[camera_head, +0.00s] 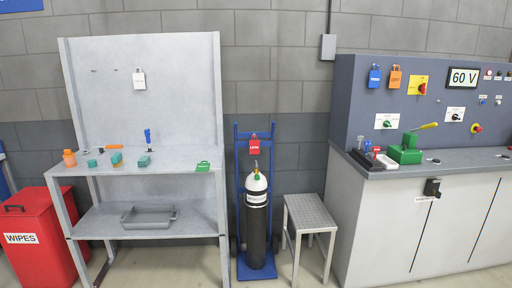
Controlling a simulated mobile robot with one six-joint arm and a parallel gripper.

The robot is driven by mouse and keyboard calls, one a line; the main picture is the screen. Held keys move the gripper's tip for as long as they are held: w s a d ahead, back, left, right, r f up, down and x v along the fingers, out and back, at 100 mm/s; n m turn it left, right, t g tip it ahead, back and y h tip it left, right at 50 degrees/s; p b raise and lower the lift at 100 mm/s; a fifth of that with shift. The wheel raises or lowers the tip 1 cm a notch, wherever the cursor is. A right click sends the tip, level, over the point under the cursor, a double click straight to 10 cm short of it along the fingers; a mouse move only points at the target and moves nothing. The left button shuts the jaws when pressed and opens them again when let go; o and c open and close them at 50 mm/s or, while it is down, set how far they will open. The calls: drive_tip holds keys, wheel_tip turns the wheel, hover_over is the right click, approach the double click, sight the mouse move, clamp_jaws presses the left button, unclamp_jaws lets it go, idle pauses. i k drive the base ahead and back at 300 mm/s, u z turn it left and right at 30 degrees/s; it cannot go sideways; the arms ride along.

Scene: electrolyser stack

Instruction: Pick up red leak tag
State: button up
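A red tag (254,146) with small white lettering hangs at the top of the blue cylinder trolley (240,160), in the middle of the head view. The lettering is too small to read. Just below it is the valve top of a black gas cylinder (256,228) with a white shoulder, standing upright on the trolley. My gripper is not in view.
A grey workbench (190,177) with small parts, a green tag (203,166) and a white tag (139,79) stands left. A metal stool (310,213) stands right of the trolley, before a control cabinet (400,225). A red wipes bin (35,255) is far left.

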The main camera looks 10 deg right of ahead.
sight(254, 145)
drive_tip(key=u, duration=0.3)
drive_tip(key=i, duration=0.75)
drive_tip(key=u, duration=0.65)
drive_tip(key=i, duration=0.8)
drive_tip(key=u, duration=0.25)
